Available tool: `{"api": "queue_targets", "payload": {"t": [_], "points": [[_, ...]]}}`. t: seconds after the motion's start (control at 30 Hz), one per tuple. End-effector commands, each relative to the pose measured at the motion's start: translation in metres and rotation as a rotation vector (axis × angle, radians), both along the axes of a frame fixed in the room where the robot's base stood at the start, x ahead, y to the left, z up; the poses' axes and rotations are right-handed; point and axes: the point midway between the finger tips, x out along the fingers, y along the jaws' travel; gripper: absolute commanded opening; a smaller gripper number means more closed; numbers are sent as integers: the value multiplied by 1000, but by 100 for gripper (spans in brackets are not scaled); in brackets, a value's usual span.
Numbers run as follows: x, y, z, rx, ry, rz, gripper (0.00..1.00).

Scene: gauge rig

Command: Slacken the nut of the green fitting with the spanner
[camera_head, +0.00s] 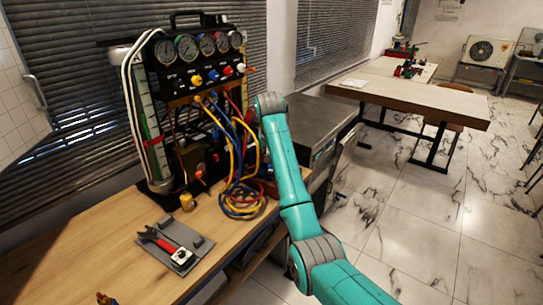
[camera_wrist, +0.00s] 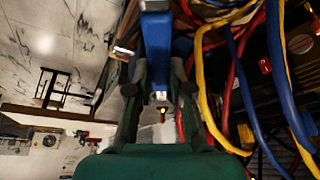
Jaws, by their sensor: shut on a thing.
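My gripper (camera_wrist: 157,88) shows in the wrist view, its dark fingers closed around a long blue bar with a pale metal-looking end. This blue bar (camera_wrist: 157,45) looks like the spanner, but its working head cannot be made out. In the head view my arm reaches up to the right side of the gauge rig (camera_head: 195,75), and the gripper itself is hidden behind my wrist. I cannot pick out the green fitting or its nut in either view. Yellow, blue and red fittings (camera_head: 212,75) show below the gauges.
Red, blue and yellow hoses (camera_head: 240,165) hang beside my wrist and lie close to the gripper's right in the wrist view (camera_wrist: 205,80). A grey tray (camera_head: 190,236) with a red-handled tool (camera_head: 153,237) lies on the wooden bench (camera_head: 110,262). A yellow part (camera_head: 187,202) stands near the rig.

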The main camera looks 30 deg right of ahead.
Motion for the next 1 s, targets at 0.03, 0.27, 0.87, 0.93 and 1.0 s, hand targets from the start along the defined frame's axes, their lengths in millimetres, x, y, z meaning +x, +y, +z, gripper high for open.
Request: {"api": "queue_targets", "payload": {"t": [0.03,0.27,0.87,0.93,1.0], "points": [[0,0,1,-1,-1,0,0],[3,-2,1,-1,-1,0,0],[11,-8,1,-1,-1,0,0],[12,-9,1,-1,-1,0,0],[13,-10,1,-1,-1,0,0]]}}
